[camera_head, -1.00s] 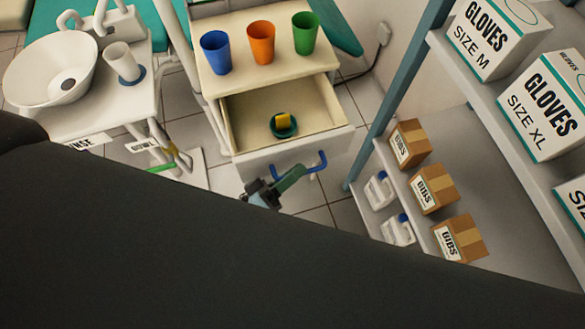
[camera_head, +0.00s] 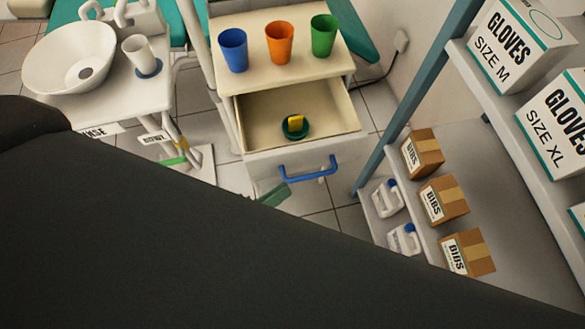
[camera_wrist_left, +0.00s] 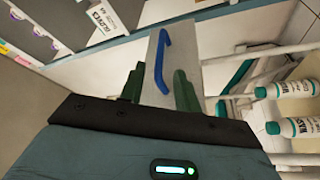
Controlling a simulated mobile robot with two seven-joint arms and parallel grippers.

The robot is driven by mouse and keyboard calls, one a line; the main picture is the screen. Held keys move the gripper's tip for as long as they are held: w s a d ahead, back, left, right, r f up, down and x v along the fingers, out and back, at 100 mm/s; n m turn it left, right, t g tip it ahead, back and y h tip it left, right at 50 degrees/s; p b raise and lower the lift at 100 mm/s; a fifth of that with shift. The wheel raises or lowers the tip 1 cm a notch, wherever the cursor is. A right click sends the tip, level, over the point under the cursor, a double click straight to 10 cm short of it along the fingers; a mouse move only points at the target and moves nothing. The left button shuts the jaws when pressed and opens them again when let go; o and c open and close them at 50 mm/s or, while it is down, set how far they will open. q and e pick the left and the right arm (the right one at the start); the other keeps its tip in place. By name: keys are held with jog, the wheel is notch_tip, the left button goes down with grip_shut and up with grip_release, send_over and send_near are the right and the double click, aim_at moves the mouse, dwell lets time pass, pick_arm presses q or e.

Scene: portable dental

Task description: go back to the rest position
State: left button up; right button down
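The drawer of the cream cabinet stands open, and its blue handle (camera_head: 308,173) is on the white front. The handle also shows in the wrist view (camera_wrist_left: 161,60), beyond and between the fingers. My left gripper (camera_wrist_left: 158,82) is open and empty, its two green fingers apart and clear of the handle. In the head view, only a green fingertip of my left gripper (camera_head: 274,194) shows below the handle; my dark arm link hides the rest. My right gripper is in neither view.
Blue (camera_head: 233,50), orange (camera_head: 279,43) and green (camera_head: 323,35) cups stand on the cabinet top (camera_head: 300,72). A green dish (camera_head: 296,132) with a yellow item is inside the drawer. A shelf with glove boxes (camera_head: 519,45) and bib boxes (camera_head: 443,201) stands right; a basin (camera_head: 68,58) is left.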

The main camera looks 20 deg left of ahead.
pick_arm(q)
jog(key=shift+v, duration=0.75)
